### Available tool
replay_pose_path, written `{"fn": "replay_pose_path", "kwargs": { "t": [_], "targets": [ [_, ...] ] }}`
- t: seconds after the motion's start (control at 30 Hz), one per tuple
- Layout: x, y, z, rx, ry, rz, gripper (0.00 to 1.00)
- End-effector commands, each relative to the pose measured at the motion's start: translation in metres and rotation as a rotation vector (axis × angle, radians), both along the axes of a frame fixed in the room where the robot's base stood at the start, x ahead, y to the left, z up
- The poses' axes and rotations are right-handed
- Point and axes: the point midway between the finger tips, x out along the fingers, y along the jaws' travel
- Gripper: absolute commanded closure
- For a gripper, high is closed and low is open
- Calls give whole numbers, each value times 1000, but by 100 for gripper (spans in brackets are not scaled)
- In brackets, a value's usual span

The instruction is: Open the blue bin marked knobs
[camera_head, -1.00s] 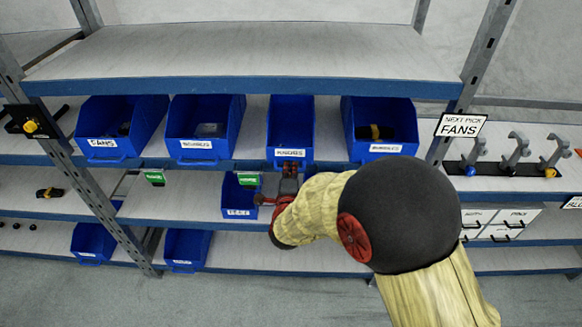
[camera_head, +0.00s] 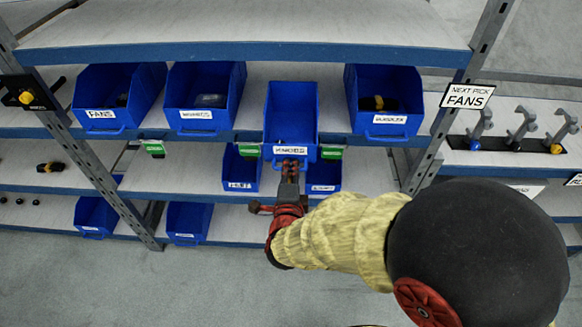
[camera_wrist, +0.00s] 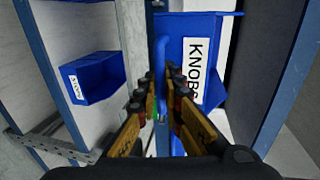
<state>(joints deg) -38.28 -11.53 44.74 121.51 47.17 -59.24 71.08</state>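The blue bin marked KNOBS (camera_head: 291,110) sits on the middle shelf and juts out past the shelf's front edge. Its white label and blue front handle also show in the wrist view, where the bin (camera_wrist: 210,28) stands just beyond the fingers. My gripper (camera_head: 289,168) is at the front of this bin, below the label. In the wrist view, the fingers of my gripper (camera_wrist: 161,75) lie on either side of the blue handle and appear closed on it. The fingers partly hide the lower handle.
Blue bins marked FANS (camera_head: 118,100) and another label (camera_head: 205,100) stand left on the same shelf; one more (camera_head: 385,100) stands right. Smaller bins (camera_head: 240,172) sit on the shelf below. Metal posts (camera_head: 98,175) flank the bay. Grey floor (camera_head: 215,285) lies open in front.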

Motion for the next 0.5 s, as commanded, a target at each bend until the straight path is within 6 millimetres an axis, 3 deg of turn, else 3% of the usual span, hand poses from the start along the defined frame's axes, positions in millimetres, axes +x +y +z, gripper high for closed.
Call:
{"fn": "replay_pose_path", "kwargs": {
  "t": [0.23,0.5],
  "targets": [
    [0,0,0,0,0,-1,76],
    [0,0,0,1,-1,-1,76]
  ]
}}
